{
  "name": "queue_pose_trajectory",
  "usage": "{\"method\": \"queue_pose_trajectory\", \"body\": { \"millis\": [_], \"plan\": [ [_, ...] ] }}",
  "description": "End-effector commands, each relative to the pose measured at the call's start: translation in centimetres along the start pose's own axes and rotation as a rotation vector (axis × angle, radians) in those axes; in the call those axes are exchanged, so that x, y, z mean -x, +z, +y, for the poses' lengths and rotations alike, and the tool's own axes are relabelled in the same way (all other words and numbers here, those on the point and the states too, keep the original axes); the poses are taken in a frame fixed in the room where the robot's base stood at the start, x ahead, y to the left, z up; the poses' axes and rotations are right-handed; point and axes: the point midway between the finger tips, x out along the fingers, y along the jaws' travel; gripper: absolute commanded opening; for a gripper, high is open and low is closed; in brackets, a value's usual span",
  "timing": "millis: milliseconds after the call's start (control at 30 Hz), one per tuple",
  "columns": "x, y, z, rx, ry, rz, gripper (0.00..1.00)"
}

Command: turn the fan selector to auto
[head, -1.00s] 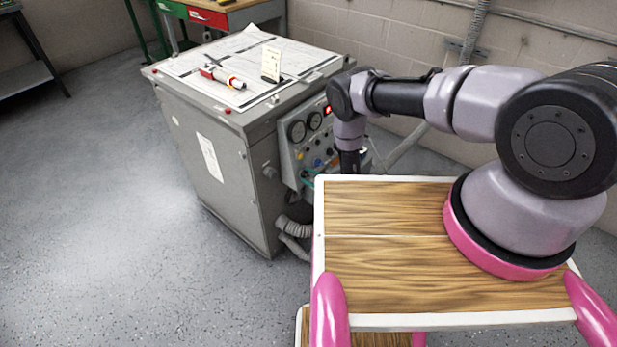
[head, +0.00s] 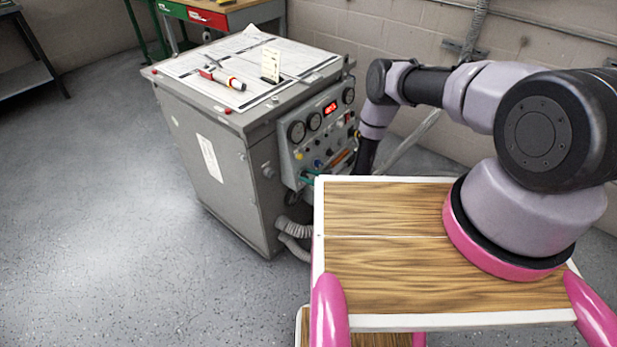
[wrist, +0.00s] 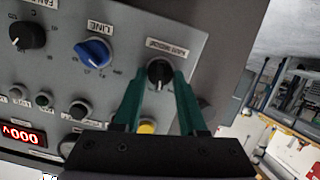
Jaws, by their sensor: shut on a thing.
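In the wrist view my gripper (wrist: 159,82) has its two green fingers on either side of a black selector knob (wrist: 160,71), closed on it. The label above this knob ends in "MODE"; its first word is hard to read. Another black knob (wrist: 27,36) at the upper left has a partly cut-off label starting with "FAN".
A blue knob (wrist: 94,52) marked "LINE" lies left of my gripper. Small buttons and a red display (wrist: 22,134) are also on the panel. The grey cabinet (head: 215,165) has papers and a red-and-white tool (head: 222,78) on top. Hoses (head: 292,228) hang low beside it.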

Motion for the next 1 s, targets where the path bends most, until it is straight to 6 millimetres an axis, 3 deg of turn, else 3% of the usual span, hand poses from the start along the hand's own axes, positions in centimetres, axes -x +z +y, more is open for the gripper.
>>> {"method": "queue_pose_trajectory", "body": {
  "millis": [400,933,967,1000],
  "plan": [
    [0.03,0.07,0.17,-0.185,-0.027,-0.001,0.0],
    [0.03,0.08,0.13,-0.205,-0.032,-0.001,0.0],
    [0.03,0.08,0.13,-0.205,-0.032,-0.001,0.53],
    [0.03,0.08,0.13,-0.205,-0.032,-0.001,0.68]
  ]
}}
